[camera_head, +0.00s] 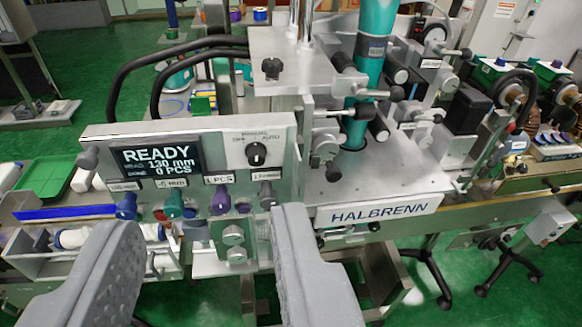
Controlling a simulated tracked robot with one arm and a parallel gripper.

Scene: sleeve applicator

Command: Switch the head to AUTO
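The control panel (99,133) of the sleeve applicator faces me left of the middle. Its black rotary selector (257,154) sits at the panel's upper right, on a white plate with labels that look like OFF, MANUAL and AUTO. AUTO is on the right side. The knob's pointer is too small to read for certain. The display (158,160) shows READY, 130 mm and 0 PCS. My gripper (207,226) is open and empty, its two grey fingers spread wide at the bottom of the view, below the selector and apart from it.
Several coloured knobs, including a purple one (221,201), line the panel's lower edge. Black curved hoses (160,62) rise behind the panel. The HALBRENN applicator head (378,213) with a teal tube (373,40) stands to the right.

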